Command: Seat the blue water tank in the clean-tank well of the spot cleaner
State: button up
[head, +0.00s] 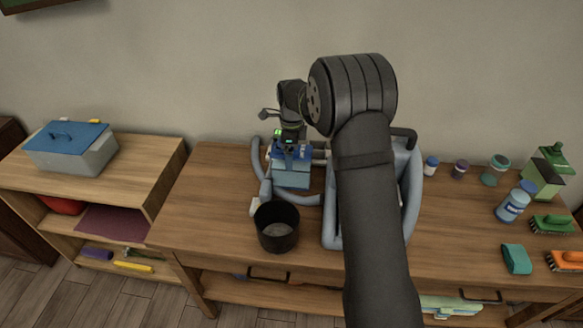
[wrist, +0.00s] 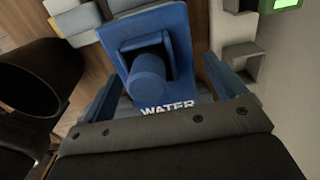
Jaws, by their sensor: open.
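The blue water tank (wrist: 155,70), marked WATER, is in the middle of the wrist view, with a round blue knob-like part on it. In the head view the tank (head: 291,178) shows as a blue block left of my arm, below my gripper (head: 290,148). My gripper (wrist: 165,90) is open, with one finger on each side of the tank. I cannot tell whether the fingers touch it. The grey spot cleaner (head: 412,170) is partly hidden behind my arm, with a grey hose looping near the tank. The clean-tank well is not clearly visible.
A black cup (head: 277,228) stands in front of the tank. Bottles, jars and brushes (head: 550,224) fill the bench's right side. A grey box with a blue lid (head: 72,146) sits on the left shelf unit. The bench's left front is clear.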

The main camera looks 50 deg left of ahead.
jog(key=c, duration=1.8)
jog(key=shift+c, duration=0.6)
jog(key=shift+r, duration=0.15)
